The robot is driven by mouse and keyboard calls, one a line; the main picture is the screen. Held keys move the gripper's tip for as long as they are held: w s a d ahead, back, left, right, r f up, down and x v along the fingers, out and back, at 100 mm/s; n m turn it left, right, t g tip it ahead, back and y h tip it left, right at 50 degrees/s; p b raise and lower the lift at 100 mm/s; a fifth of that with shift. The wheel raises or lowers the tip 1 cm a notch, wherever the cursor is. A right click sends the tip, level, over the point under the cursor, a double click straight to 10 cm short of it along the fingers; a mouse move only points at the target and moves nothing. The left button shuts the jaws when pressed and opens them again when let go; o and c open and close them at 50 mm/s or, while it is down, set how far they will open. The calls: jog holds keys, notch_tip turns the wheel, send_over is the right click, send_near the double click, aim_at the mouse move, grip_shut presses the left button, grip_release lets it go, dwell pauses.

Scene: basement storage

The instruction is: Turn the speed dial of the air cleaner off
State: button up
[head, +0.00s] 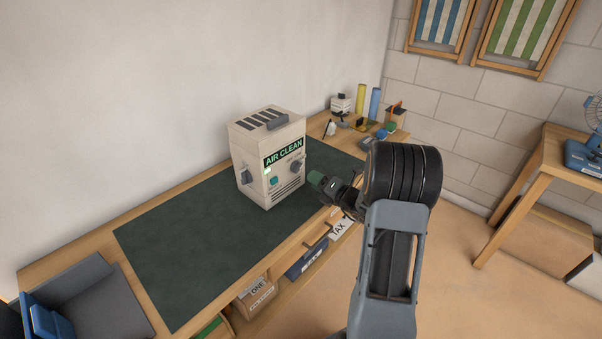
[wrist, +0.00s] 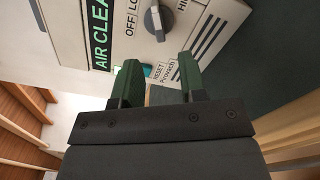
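The air cleaner (head: 262,140) is a cream box with a green "AIR CLEAN" sign, standing on a dark mat. A grey dial (head: 297,166) is on its front; it also shows at the top of the wrist view (wrist: 158,22), beside the printed words OFF, LO and HI. The dial has a pale mark, but I cannot tell which setting it points to. My gripper (head: 316,179) is in front of the box. In the wrist view its two green fingers (wrist: 157,72) are apart with nothing held between them, short of the dial and in front of the RESET label.
A teal button (head: 274,181) is on the front near the dial, and another dark knob (head: 247,177) is on the left side. The mat (head: 180,240) to the left is clear.

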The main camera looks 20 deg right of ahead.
aim_at(298, 170)
jog(key=shift+x, duration=3.4)
jog(key=shift+c, duration=0.3)
grip_shut()
